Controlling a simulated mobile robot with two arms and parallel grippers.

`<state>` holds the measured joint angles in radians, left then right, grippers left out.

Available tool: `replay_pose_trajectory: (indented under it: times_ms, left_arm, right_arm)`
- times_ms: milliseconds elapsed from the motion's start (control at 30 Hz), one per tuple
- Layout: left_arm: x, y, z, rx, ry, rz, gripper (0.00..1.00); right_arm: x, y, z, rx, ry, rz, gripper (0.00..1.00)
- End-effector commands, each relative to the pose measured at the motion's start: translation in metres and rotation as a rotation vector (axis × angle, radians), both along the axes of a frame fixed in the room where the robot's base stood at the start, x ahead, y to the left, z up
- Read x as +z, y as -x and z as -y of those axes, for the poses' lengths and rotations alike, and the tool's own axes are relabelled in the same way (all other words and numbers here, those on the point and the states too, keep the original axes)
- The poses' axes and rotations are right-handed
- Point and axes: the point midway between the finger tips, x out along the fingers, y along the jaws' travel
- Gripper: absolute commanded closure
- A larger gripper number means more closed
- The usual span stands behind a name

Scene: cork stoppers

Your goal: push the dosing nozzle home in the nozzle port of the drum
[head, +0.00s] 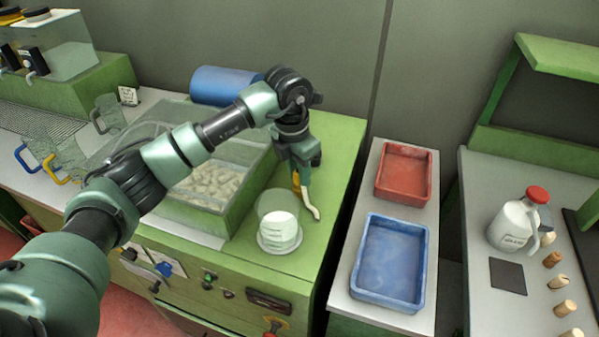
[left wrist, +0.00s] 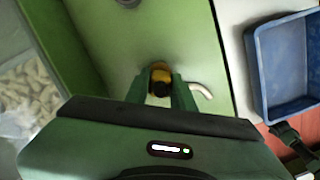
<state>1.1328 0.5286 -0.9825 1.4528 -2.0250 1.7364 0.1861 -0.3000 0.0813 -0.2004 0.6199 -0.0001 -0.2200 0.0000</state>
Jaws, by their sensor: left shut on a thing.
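My left gripper (head: 299,178) is shut on the dosing nozzle, above the green bench. The nozzle's yellow-orange part (head: 296,181) sits between the fingers, and its pale curved spout (head: 311,202) hangs below them. In the left wrist view the yellow and black nozzle body (left wrist: 160,79) is between the fingers (left wrist: 162,95), with the bent spout (left wrist: 203,90) to the right. The blue drum (head: 222,86) lies at the back of the bench, behind my arm and apart from the nozzle. I cannot make out its nozzle port. My right gripper is not in view.
A clear beaker with white contents (head: 279,222) stands just left of the spout. A clear-walled bin (head: 215,180) of pale pieces is further left. Red (head: 404,172) and blue trays (head: 390,262) lie right.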

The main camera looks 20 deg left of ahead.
Motion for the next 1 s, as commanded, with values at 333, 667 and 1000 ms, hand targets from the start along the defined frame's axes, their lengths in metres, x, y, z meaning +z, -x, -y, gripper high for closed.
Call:
replay_pose_trajectory:
  times_ms: [333,667,1000]
  left_arm:
    - [0.001,0.000,0.000,0.000,0.001,0.002,0.50]
    - [0.026,0.001,-0.002,0.000,0.001,0.007,0.50]
    - [0.074,0.007,-0.005,0.001,0.001,0.004,0.50]
  right_arm:
    - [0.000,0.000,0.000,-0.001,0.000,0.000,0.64]
    - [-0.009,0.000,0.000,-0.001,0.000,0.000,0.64]
    - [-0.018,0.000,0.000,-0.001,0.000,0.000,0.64]
